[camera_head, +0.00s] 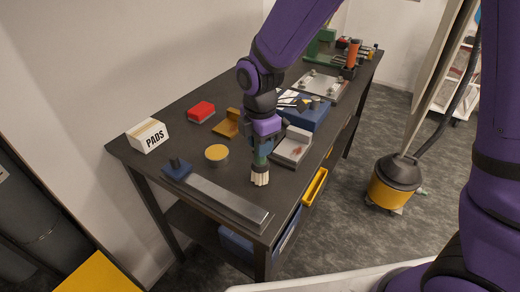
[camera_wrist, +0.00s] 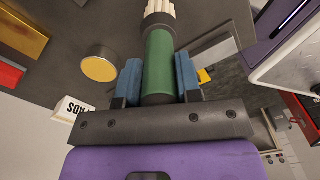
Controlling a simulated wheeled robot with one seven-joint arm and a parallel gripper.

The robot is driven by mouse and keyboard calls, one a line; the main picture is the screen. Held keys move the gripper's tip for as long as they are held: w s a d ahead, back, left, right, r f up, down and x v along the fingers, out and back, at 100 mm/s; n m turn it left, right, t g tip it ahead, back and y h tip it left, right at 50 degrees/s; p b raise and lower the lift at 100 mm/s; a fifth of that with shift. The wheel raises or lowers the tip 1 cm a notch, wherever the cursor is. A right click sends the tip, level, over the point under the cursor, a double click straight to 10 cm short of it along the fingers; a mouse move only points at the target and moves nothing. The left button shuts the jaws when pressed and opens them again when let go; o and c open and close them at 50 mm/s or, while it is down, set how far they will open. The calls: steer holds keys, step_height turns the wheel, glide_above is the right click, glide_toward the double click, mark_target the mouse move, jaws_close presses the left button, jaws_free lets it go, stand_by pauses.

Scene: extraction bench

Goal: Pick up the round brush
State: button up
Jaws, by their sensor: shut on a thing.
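The round brush has a green handle and pale bristles with a dark collar. In the wrist view its green handle (camera_wrist: 158,65) lies between the two blue finger pads of my gripper (camera_wrist: 160,80), which are shut on it. In the head view my gripper (camera_head: 262,152) points down over the front part of the bench, and the brush's pale bristles (camera_head: 260,178) show below it. The bristles are at or just above the bench top; I cannot tell if they touch. Most of the handle is hidden by my gripper in the head view.
A PADS box (camera_head: 147,136) and a red block (camera_head: 201,111) stand farther left. A yellow drawer (camera_head: 315,187) is open at the bench's right side.

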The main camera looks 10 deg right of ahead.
steer(key=shift+r, duration=0.65)
step_height(320, 180, up, 2)
steer(key=shift+r, duration=0.2)
steer(key=s+a+r, duration=0.1)
steer(key=s+a, duration=0.9)
steer(key=a, duration=0.2)
steer(key=shift+s, duration=0.4)
